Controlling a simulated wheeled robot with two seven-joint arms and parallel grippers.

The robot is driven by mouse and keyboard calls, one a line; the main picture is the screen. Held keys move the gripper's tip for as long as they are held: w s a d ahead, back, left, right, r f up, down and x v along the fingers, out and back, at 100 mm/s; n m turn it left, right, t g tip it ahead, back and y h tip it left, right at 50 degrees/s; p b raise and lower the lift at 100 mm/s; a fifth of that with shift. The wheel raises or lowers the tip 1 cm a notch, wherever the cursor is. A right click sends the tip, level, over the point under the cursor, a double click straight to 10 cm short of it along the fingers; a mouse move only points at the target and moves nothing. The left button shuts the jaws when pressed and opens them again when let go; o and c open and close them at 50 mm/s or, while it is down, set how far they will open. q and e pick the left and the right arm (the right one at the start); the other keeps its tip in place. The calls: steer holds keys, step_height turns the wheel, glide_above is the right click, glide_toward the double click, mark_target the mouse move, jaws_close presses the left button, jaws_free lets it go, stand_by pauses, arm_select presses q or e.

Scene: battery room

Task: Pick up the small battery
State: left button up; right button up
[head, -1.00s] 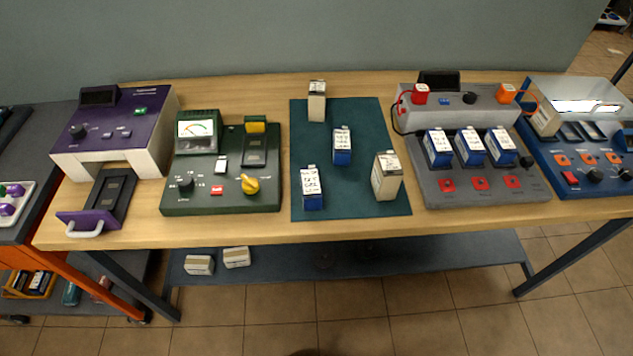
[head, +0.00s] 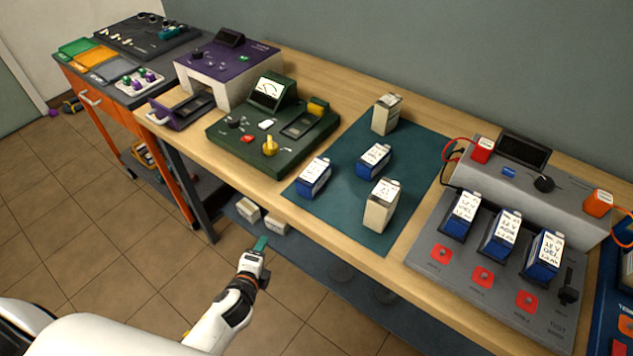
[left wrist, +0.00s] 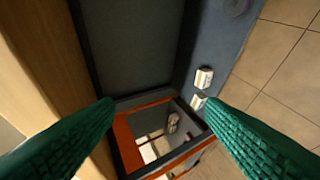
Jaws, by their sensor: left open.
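On the teal mat (head: 345,190) stand two blue batteries with white labelled tops, one at the front left (head: 313,179) and one in the middle (head: 374,161). Two taller beige batteries stand there too, one at the back (head: 386,115) and one at the front (head: 381,208). I cannot tell which is meant by the small battery. My left gripper (head: 261,243) is in front of the table's front edge, apart from the mat batteries. In the left wrist view its green fingers (left wrist: 160,112) are apart with nothing between them. My right gripper is not in view.
A green meter device (head: 235,140) and a purple device (head: 225,65) stand left of the mat. A grey test unit (head: 435,235) holding several blue batteries stands to its right. Two beige blocks (head: 248,208) lie on the lower shelf (head: 310,262).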

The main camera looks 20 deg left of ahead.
mark_target(302, 184)
arm_select(q)
steer(key=w+d+r+m+t+h, duration=0.1)
steer(key=w+r+m+t, duration=0.15)
steer(key=r+m, duration=0.45)
steer(key=w+r+m+t+h, duration=0.1)
steer(key=w+r+m+t, duration=0.2)
steer(key=r, duration=0.7)
steer(key=w+d+m+h, duration=0.1)
steer(key=w+d+m, duration=0.1)
steer(key=m, duration=0.1)
steer(key=w+d+m+h, duration=0.2)
steer(key=m, duration=0.2)
steer(key=w+d+m+h, duration=0.2)
steer(key=w+m, duration=0.1)
steer(key=m, duration=0.1)
steer(key=shift+d+f+p, duration=0.3)
steer(key=shift+f+p, duration=0.05)
steer(key=shift+w+d+r, duration=0.1)
steer(key=shift+w, duration=0.2)
steer(key=x, duration=0.4)
steer(key=shift+w+d, duration=0.2)
steer(key=shift+w, duration=0.1)
